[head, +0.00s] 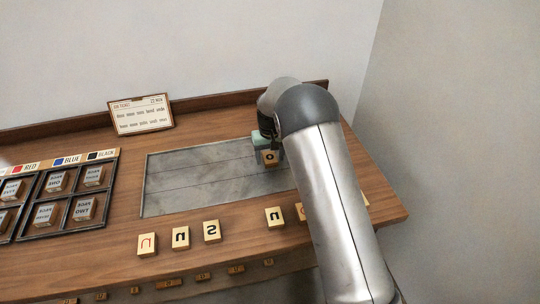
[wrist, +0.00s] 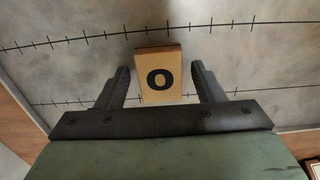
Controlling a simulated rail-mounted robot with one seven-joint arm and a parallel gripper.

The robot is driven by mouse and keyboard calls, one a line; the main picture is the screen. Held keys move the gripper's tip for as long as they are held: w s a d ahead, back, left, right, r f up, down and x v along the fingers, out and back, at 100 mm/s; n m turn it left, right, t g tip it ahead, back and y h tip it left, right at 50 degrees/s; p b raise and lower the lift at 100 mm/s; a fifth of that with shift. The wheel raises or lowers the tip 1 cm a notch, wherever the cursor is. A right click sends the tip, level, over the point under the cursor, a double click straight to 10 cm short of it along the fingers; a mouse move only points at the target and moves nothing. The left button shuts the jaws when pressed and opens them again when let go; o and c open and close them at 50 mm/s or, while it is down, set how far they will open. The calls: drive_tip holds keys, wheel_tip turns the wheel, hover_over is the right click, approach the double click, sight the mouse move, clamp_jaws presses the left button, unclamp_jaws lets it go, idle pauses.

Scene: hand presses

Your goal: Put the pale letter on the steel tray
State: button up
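The steel tray (head: 205,180) is a grey, ruled plate set in the middle of the wooden bench. A pale wooden letter block marked with a dark O (head: 270,157) is at the tray's right part. In the wrist view the O block (wrist: 160,78) sits between the two fingers of my gripper (wrist: 160,80), with a narrow gap on each side. The fingers look open around it. The tray's ruled surface (wrist: 60,75) shows behind the block. I cannot tell whether the block rests on the tray. My arm hides the tray's right end in the head view.
Pale letter blocks lie along the bench front, including a red-marked one (head: 147,244) and an S (head: 212,231); my arm partly covers others. A compartment case (head: 62,192) with white-topped blocks stands at left. A card (head: 141,115) leans at the back. Most of the tray is bare.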

sight(270, 157)
drive_tip(key=shift+r, duration=0.15)
wheel_tip(270, 157, up, 12)
drive_tip(key=b, duration=0.1)
drive_tip(key=s+d+r+m, duration=0.1)
drive_tip(key=s+d+r, duration=0.5)
drive_tip(key=s+d, duration=0.45)
drive_tip(key=s, duration=0.7)
drive_tip(key=s+d+f+m, duration=0.1)
drive_tip(key=s+d, duration=0.2)
drive_tip(key=s, duration=0.7)
drive_tip(key=s+d+f+m, duration=0.1)
drive_tip(key=s+d, duration=0.3)
drive_tip(key=s, duration=0.6)
